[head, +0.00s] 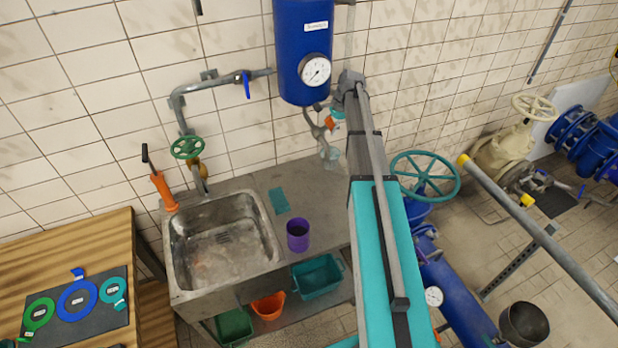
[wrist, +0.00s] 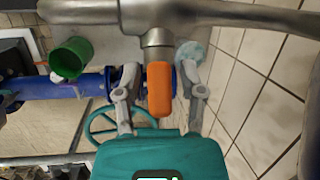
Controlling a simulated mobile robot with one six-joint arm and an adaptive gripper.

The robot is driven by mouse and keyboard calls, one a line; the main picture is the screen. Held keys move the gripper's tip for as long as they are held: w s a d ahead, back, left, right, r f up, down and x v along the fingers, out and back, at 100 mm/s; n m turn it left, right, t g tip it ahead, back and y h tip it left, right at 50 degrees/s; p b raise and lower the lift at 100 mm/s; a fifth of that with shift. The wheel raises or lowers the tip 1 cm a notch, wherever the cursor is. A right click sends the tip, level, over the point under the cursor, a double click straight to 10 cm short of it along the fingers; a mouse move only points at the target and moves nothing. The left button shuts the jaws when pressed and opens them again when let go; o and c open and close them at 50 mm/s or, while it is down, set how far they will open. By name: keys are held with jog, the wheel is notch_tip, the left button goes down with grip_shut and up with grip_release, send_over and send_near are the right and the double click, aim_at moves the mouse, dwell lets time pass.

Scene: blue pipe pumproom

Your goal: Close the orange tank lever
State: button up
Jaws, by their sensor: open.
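The orange tank lever (wrist: 159,90) is in the middle of the wrist view, hanging below a grey metal fitting on a pipe. My gripper (wrist: 160,76) is open, with one grey finger on each side of the lever. Gaps show between the lever and both fingers. In the head view the orange lever (head: 330,122) is a small patch under the blue tank (head: 304,52), partly hidden beside my arm. Gripper details are too small to tell there.
A grey pipe (wrist: 235,14) crosses above the lever. A steel sink (head: 222,245) and purple cup (head: 298,235) stand below left of the tank. A green handwheel (head: 425,178) and blue pipe (head: 458,295) are to the right. A green container (wrist: 70,57) shows in the wrist view.

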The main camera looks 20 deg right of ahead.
jog(key=shift+s, duration=0.1)
jog(key=n+t+b, duration=0.1)
jog(key=n+t, duration=0.1)
jog(key=shift+f+t+y+b, duration=0.1)
jog(key=shift+t+y+b, duration=0.2)
jog(key=shift+t+y, duration=0.1)
jog(key=n+t+b, duration=0.1)
jog(key=n+t+y+b, duration=0.1)
jog(key=n+t+b, duration=0.1)
jog(key=shift+w+r, duration=0.2)
jog(key=shift+w, duration=0.2)
jog(key=shift+s+d+r+p, duration=0.15)
jog(key=shift+s+r+p, duration=0.15)
jog(key=shift+r+p, duration=0.3)
jog(key=p+v, duration=0.9)
jog(key=v, duration=0.4)
jog(key=s+a+f+n+g+h+b, duration=0.1)
jog(key=s+a+f+n+g+b, duration=0.1)
jog(key=a+f, duration=0.5)
jog(key=s+a+f+n+g+h+b, duration=0.1)
jog(key=s+a+f+n+g+b, duration=0.1)
jog(key=s+a+f+n+b, duration=0.2)
jog(key=s+a+f+n+g+b, duration=0.2)
jog(key=s+a+f+n+b, duration=0.1)
jog(key=s+a+f+b, duration=0.4)
jog(key=shift+s+a+f+h+b, duration=0.15)
jog(key=shift+a+f+h+b, duration=0.25)
jog(key=shift+a+f+b, duration=2.15)
